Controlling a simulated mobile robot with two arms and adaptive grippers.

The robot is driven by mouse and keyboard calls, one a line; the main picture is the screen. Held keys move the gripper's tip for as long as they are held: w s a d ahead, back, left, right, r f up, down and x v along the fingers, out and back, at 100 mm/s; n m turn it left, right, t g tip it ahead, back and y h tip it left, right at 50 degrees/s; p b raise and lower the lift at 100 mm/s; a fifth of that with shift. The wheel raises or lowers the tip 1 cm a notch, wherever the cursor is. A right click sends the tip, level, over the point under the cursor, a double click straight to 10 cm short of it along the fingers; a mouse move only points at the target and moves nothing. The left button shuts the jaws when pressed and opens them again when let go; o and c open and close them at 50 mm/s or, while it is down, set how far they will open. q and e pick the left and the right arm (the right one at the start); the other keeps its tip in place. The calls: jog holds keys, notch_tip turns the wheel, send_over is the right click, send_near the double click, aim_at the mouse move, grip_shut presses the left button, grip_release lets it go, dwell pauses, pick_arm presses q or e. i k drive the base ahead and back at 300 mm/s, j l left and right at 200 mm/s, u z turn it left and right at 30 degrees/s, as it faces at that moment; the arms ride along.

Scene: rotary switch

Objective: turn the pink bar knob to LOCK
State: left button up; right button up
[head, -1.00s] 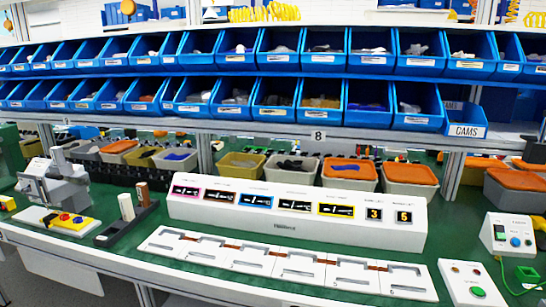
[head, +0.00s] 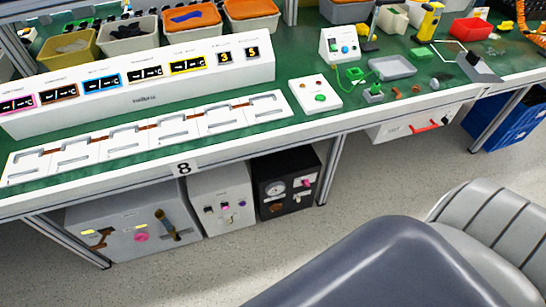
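Three boxes stand under the bench, and each has a pink part on its front. The grey box (head: 95,217) has a round-looking pink part (head: 141,237). The white box (head: 213,180) has a small pink knob (head: 226,205) among several small controls. The black box (head: 272,180) has a pink knob (head: 307,183) at its right, beside a round gauge (head: 275,188). The parts are too small to tell which is the bar knob, where it points, or where LOCK is marked. Neither of my grippers shows in the head view.
The green bench (head: 290,118) runs above the boxes, its front edge overhanging them. A bench leg (head: 330,170) stands right of the black box. A grey chair-like object (head: 480,235) fills the lower right. Speckled floor (head: 240,255) is clear before the boxes.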

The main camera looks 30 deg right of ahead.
aim_at(305, 183)
jog(key=z, duration=1.15)
